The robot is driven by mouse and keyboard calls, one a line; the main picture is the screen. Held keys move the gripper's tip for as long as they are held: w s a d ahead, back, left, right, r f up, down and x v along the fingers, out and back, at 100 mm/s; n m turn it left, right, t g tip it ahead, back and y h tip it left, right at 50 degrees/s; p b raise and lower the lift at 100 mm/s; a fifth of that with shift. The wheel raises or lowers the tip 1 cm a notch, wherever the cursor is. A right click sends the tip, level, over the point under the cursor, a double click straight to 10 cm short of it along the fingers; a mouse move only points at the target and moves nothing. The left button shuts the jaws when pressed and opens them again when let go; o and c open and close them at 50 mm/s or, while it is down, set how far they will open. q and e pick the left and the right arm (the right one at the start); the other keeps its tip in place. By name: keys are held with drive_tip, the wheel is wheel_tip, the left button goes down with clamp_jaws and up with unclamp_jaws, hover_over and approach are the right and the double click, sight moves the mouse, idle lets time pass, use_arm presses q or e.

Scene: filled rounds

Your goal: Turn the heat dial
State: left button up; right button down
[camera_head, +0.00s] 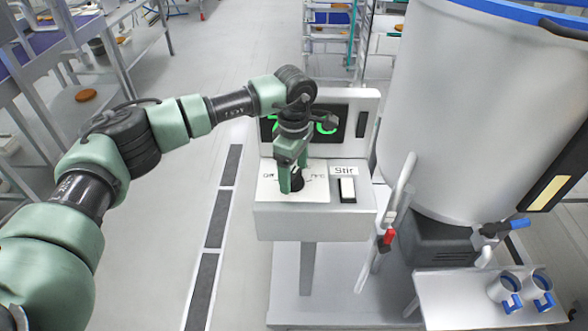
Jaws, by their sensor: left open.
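The black heat dial (297,184) sits on the white top of a small control stand (318,222). Its label is partly covered by my gripper, so its setting cannot be read. My left gripper (291,182) points down over the dial, its green fingers open and around or just beside it. I cannot tell whether they touch it. My right gripper is not in view.
A white "Stir" switch (347,188) is right of the dial. A display panel (350,120) with green digits stands behind, partly hidden. A large vat (460,110) is close on the right, with a red-handled valve (389,237). Open floor (160,240) lies left.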

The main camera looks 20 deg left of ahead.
use_arm(q)
drive_tip(key=c, duration=1.4)
drive_tip(key=shift+o, duration=0.2)
